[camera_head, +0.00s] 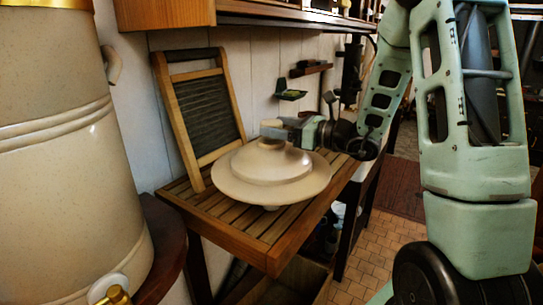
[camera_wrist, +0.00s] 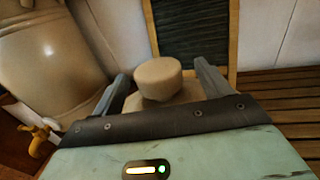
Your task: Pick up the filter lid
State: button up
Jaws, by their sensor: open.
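The filter lid (camera_head: 270,172) is a wide cream ceramic disc with a raised dome and a round knob. It rests on a slatted wooden table (camera_head: 272,225). Most of the lid is hidden behind my gripper body in the wrist view.
A large cream stoneware filter (camera_head: 55,150) with a brass tap (camera_head: 115,295) stands at the left. A wood-framed washboard (camera_head: 205,112) leans against the wall behind the lid. A wooden shelf (camera_head: 290,20) overhangs above. The tiled floor (camera_head: 385,245) lies right of the table.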

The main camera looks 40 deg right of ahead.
aim_at(265, 120)
jog(key=p+x, duration=0.1)
jog(key=x, duration=0.2)
jog(key=shift+w+a+r+p, duration=0.25)
jog(key=shift+p, duration=0.1)
jog(key=shift+w+a+f, duration=0.1)
jog(key=shift+w, duration=0.1)
grip_shut()
